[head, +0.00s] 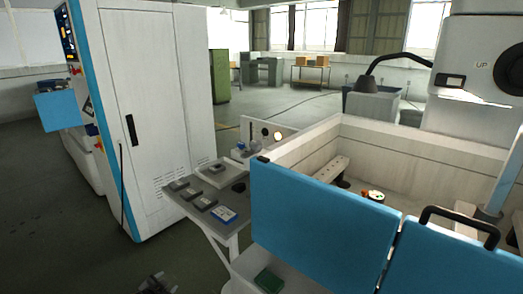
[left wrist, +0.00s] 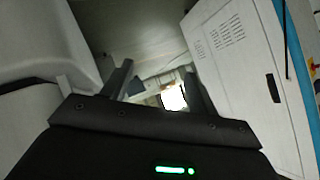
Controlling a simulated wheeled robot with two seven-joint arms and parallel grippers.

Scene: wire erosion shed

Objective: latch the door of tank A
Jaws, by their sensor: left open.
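The tank (head: 425,150) is a pale open-topped box at the right of the head view. Its front has a left blue panel (head: 315,220) and a right blue panel (head: 450,262), with a narrow gap between them. A black bar handle (head: 460,222) is on the right panel. A small black piece sits at the left panel's top left corner. I cannot read which tank is A, and no latch shows clearly. My left gripper (head: 155,284) is low at the bottom edge, left of the panels and apart from them. In the left wrist view (left wrist: 158,88) its fingers are open and empty.
A tall white cabinet (head: 165,105) with blue edging stands at the left. A small grey table (head: 190,212) with several flat blocks stands between cabinet and tank. A dark green object (head: 268,281) lies below the left panel. Floor at the lower left is clear.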

